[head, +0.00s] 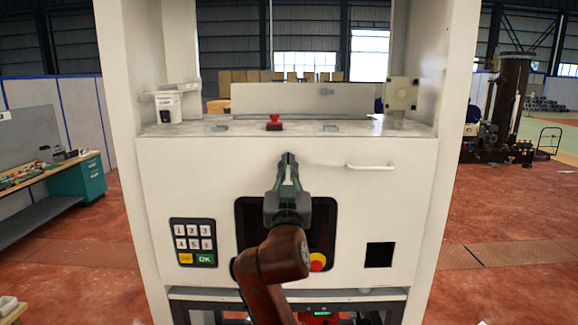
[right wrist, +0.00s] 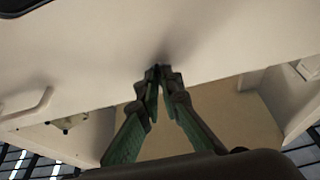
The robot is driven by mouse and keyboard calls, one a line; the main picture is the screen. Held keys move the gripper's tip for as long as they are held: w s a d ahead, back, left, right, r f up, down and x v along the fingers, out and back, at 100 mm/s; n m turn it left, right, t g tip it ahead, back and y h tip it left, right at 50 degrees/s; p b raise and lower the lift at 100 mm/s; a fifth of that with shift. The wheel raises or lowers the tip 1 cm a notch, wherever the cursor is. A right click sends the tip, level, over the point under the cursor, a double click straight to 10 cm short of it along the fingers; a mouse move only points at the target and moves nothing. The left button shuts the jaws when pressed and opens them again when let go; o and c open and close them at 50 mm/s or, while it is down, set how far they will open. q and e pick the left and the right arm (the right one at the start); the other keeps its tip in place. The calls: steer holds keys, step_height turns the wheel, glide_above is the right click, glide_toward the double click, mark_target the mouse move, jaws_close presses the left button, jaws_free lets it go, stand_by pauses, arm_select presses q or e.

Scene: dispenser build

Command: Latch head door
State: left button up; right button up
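The dispenser's white front door panel (head: 225,165) stands upright below the counter top and looks flush with the frame. A white bar handle (head: 370,166) is on its upper right; in the right wrist view the handle (right wrist: 28,108) is at the left. My right gripper (head: 288,157) is in front of the panel's upper middle, left of the handle. In the right wrist view its green-grey fingers (right wrist: 160,72) meet at the tips, with nothing seen between them. The tips are at or very near the panel (right wrist: 130,45); contact is unclear. No latch is clearly visible. My left gripper is out of view.
My right arm covers part of a dark screen (head: 248,222) and a red-and-yellow button (head: 318,261). A keypad (head: 193,242) is at left and a dark square opening (head: 379,255) at right. A red piece (head: 274,121) stands on the counter (head: 345,129).

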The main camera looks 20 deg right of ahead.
steer(key=o, duration=0.4)
steer(key=v, duration=1.2)
